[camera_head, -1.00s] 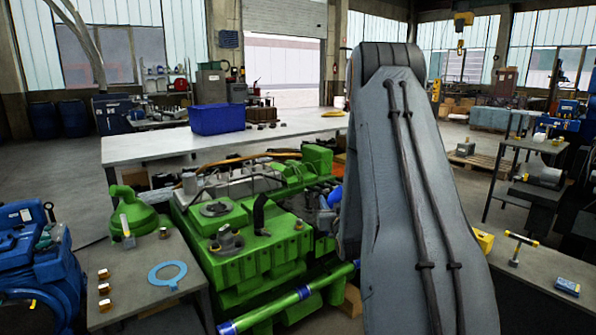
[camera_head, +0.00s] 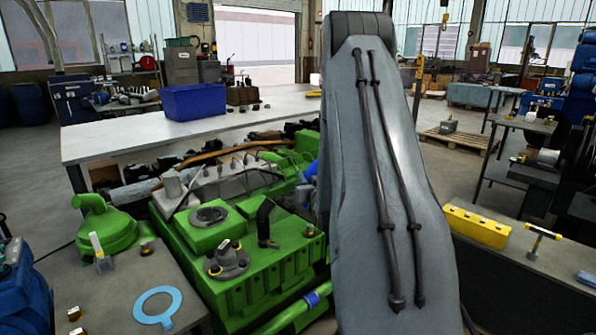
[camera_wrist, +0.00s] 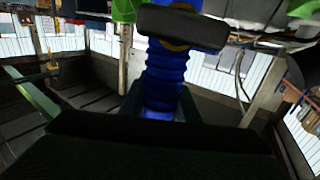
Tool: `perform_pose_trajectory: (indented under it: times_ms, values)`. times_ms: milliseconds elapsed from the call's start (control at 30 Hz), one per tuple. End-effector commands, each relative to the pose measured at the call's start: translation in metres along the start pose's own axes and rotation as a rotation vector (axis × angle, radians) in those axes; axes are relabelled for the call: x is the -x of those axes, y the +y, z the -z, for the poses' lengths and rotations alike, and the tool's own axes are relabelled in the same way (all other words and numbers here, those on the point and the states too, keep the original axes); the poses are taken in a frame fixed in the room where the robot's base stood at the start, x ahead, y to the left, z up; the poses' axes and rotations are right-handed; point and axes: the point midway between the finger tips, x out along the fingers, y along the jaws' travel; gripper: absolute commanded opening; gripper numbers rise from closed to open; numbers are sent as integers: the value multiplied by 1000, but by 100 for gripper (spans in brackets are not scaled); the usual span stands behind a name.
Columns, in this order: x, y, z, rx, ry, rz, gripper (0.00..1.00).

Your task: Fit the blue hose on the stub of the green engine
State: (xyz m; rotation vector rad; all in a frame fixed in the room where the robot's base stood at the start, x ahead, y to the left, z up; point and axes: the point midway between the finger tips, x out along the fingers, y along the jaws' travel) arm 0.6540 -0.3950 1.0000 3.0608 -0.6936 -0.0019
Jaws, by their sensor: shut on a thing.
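The green engine (camera_head: 250,255) stands in the middle of the head view, with a bent black pipe (camera_head: 265,222) on its top. I cannot tell which part is the stub. My gripper (camera_wrist: 160,108) shows in the wrist view, its dark jaws shut around the lower part of the ribbed blue hose (camera_wrist: 165,75). A dark rounded part (camera_wrist: 183,28) crosses in front of the hose's far end; whether they touch is unclear. In the head view my grey arm hides the gripper and the engine's right side. A small blue patch beside my arm may be the hose.
A side table with a light blue ring (camera_head: 160,305) and a green bell-shaped part (camera_head: 105,225) stands left of the engine. Behind it is a long white table (camera_head: 130,143) with a blue bin (camera_head: 193,102). A yellow block (camera_head: 476,227) lies on the right bench.

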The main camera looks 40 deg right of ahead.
Motion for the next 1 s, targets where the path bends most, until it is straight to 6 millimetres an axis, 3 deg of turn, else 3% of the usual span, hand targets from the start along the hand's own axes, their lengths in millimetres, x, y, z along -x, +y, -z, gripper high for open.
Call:
perform_pose_trajectory:
  times_ms: [267, 700, 1000]
  values:
    - [0, 2, -13, 0, 0, -3, 0]
    - [-1, 0, -63, 0, -1, 0, 0]
    - [0, 0, -70, 0, 1, 1, 0]
